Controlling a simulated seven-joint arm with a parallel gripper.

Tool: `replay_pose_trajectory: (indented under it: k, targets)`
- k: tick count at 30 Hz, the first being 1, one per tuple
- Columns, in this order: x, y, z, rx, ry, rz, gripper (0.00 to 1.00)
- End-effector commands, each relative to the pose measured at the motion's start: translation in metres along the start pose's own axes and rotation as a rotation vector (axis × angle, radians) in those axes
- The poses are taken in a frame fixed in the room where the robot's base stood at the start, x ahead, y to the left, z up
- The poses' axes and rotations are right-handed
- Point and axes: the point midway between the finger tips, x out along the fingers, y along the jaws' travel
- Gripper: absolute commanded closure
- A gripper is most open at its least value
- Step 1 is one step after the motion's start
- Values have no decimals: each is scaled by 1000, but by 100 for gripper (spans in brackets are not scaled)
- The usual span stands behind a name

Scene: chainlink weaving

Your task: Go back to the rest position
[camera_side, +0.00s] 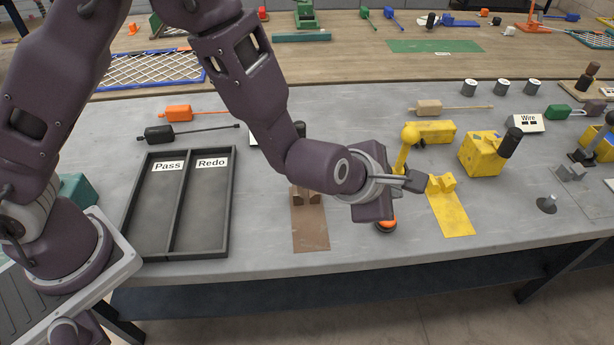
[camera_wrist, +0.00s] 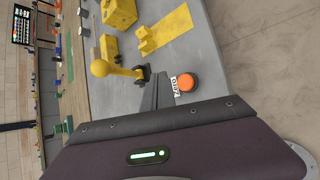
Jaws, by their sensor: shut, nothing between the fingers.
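My gripper (camera_side: 418,182) is above the grey table, with its fingers pointing right in the side view. In the wrist view my gripper's dark fingers (camera_wrist: 156,92) are together and hold nothing. A round orange button (camera_side: 387,224) with a dark base sits on the table just below my gripper in the side view, partly hidden by my wrist. The button also shows in the wrist view (camera_wrist: 187,82), beside the fingers, with a small label next to it. A yellow post with a round head (camera_side: 409,138) stands just behind the fingers. I cannot tell whether the fingers touch it.
A yellow stand (camera_side: 450,209) and yellow block (camera_side: 483,154) are to the right. A brown plate (camera_side: 311,228) lies left of my gripper. A dark two-part tray labelled Pass and Redo (camera_side: 203,210) is farther left. The table's front edge (camera_side: 400,270) is close.

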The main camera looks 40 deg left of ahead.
Motion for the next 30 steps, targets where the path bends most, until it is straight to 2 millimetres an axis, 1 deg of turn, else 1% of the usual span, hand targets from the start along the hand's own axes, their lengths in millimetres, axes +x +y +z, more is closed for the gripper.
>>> replay_pose_trajectory:
  k: [2, 4, 5, 6, 7, 8, 9, 11, 12, 14, 15, 18, 21, 24, 30]
  targets:
    - [-22, 22, 10, 96, -32, -26, 100]
    - [-59, 50, 16, 286, -77, -67, 100]
    - [-79, 62, 15, 392, -98, -83, 100]
    - [-108, 76, 10, 549, -125, -101, 100]
    - [-130, 86, 4, 672, -142, -109, 100]
    - [-152, 94, -5, 797, -154, -117, 100]
    - [-181, 102, -21, 971, -163, -124, 100]
    - [-224, 107, -52, 1236, -160, -139, 100]
    - [-250, 107, -75, 1410, -147, -153, 100]
    - [-283, 102, -112, 1643, -116, -190, 100]
    - [-300, 97, -135, 1776, -93, -221, 100]
    - [-331, 83, -181, 2015, -44, -310, 100]
    - [-346, 73, -206, 2135, -21, -374, 100]
    - [-350, 70, -213, 2171, -19, -397, 100]
    - [-349, 70, -212, 2172, -21, -396, 100]
